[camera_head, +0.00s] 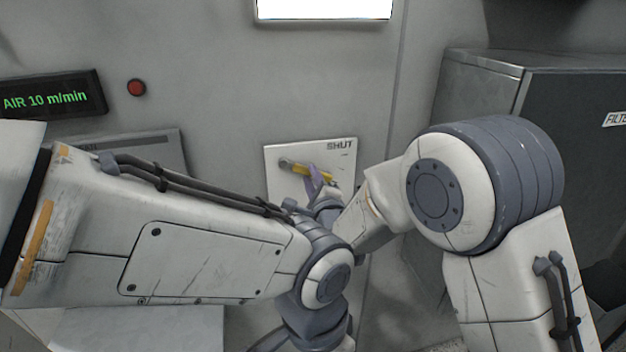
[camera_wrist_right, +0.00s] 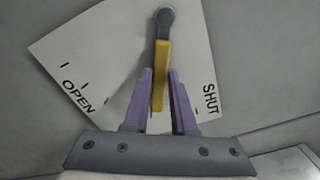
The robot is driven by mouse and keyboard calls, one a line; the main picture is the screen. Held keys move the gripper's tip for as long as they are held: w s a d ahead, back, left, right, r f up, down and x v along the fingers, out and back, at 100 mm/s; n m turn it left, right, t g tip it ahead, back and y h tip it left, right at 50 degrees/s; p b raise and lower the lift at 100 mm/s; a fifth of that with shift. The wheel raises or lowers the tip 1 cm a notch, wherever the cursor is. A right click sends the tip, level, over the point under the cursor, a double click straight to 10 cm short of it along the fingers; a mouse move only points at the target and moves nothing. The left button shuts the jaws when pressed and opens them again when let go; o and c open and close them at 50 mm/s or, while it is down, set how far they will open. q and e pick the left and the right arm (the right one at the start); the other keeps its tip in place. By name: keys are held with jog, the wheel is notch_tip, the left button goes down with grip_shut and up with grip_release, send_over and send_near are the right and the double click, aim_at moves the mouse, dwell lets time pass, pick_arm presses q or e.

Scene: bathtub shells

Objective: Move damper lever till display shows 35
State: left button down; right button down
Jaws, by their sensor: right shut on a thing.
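The display (camera_head: 50,98) on the wall at the left reads "AIR 10 m/min" in green. The damper lever (camera_head: 300,168) is a yellow bar on a grey pivot, mounted on a white plate (camera_head: 276,192) marked SHUT at its upper right. In the right wrist view, the lever (camera_wrist_right: 161,60) lies between the purple fingers of my right gripper (camera_wrist_right: 161,90), which is shut on its free end. The plate (camera_wrist_right: 90,50) there also shows OPEN and tick marks. My right gripper (camera_head: 318,181) is partly hidden in the head view. My left gripper's fingers do not show.
A red button (camera_head: 136,87) is right of the display. A grey cabinet (camera_head: 480,85) stands at the right. My left forearm crosses in front of the wall below the plate, close to my right wrist.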

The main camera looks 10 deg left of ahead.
jog(key=c, duration=0.7)
grip_release()
jog(key=b+v, duration=0.4)
jog(key=v, duration=0.6)
jog(key=shift+s+d, duration=0.1)
jog(key=shift+s, duration=0.15)
jog(key=shift+d+f, duration=0.1)
